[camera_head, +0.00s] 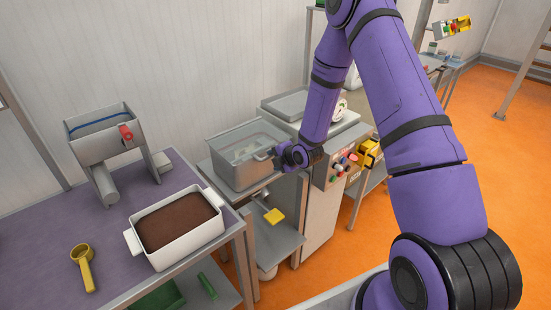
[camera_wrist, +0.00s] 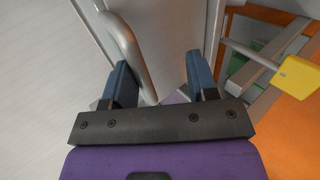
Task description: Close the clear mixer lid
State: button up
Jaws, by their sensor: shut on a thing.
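The mixer (camera_head: 238,177) is a grey metal tub in the middle of the head view. Its clear lid (camera_head: 238,143) appears to lie low over the tub's top; I cannot tell whether it rests fully on the rim. My gripper (camera_head: 278,158) is at the tub's right front corner, beside the lid's handle (camera_head: 262,156). In the wrist view the curved grey handle (camera_wrist: 122,42) runs down between the two blue fingers of my gripper (camera_wrist: 160,78). The gripper is shut on this handle. The contact points are partly hidden.
A control panel with coloured buttons (camera_head: 345,167) stands right of my gripper. A yellow-ended lever (camera_head: 274,215) sticks out below the mixer. A white tray of brown material (camera_head: 132,242) and a yellow scoop (camera_head: 82,262) are on the purple table at left. Orange floor is open at right.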

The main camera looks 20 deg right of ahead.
jog(key=shift+s+d+f, duration=0.15)
jog(key=shift+s, duration=0.05)
jog(key=v, duration=1)
jog(key=shift+s+r, duration=0.15)
jog(key=shift+r, duration=0.15)
jog(key=s+r+m+g+h, duration=0.15)
jog(key=s+r+m, duration=0.35)
jog(key=r, duration=0.6)
jog(key=s+r+m+g+h, duration=0.1)
jog(key=s+r+m+h, duration=0.4)
jog(key=r, duration=0.7)
jog(key=s+a+r+m+g+y, duration=0.1)
jog(key=s+r+m, duration=0.4)
jog(key=s, duration=0.5)
jog(key=s+a+r+m+g+y, duration=0.1)
jog(key=s+a+r+m+y, duration=0.1)
jog(key=s+r+m, duration=0.4)
jog(key=s, duration=0.5)
jog(key=shift+m, duration=0.3)
